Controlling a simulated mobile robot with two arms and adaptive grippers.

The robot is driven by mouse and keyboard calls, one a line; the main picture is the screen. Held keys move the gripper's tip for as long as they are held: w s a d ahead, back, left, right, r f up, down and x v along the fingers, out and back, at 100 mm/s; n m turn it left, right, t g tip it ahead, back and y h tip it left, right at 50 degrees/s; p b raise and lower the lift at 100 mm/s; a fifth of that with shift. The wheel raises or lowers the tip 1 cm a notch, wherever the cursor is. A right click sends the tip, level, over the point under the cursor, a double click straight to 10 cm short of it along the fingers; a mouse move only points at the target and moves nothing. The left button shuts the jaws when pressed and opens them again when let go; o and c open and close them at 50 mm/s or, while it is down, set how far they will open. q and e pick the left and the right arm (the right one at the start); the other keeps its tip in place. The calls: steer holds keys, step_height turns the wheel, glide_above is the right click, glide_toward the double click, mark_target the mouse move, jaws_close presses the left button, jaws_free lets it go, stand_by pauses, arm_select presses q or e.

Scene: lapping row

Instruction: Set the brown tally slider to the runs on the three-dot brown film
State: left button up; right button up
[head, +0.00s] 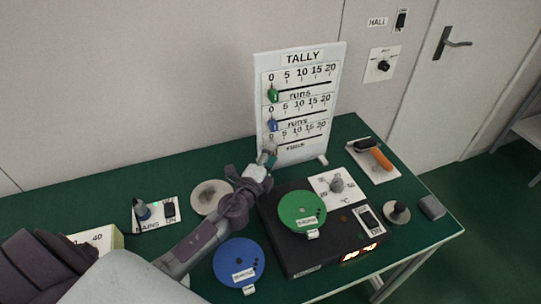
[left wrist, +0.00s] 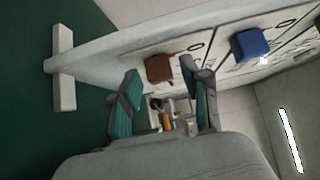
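The white tally board (head: 264,62) stands upright at the back of the green bench, with three rows marked 0 to 20. The green slider (head: 273,95) and blue slider (head: 273,125) sit at the 0 end. My left gripper (head: 268,153) is at the left end of the bottom row and hides its slider in the head view. In the left wrist view the brown slider (left wrist: 158,69) shows just beyond and between my parted fingertips (left wrist: 163,72), touching neither finger visibly. I see no brown film. My right gripper is not in view.
A green disc (head: 302,208) lies on the black hot plate unit (head: 283,243); a blue disc (head: 239,261) lies left of it. A grey disc (head: 207,190), mains switch panel (head: 157,214) and orange-handled tool (head: 380,158) are also on the bench (head: 120,177).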

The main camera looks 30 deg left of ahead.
arm_select(q)
jaws_close()
steer(key=w+d, duration=0.2)
steer(key=w, duration=0.1)
steer(key=shift+d, duration=0.4)
steer(key=shift+o, duration=1.3)
jaws_free()
steer(key=s, duration=1.2)
steer(key=shift+d, duration=0.3)
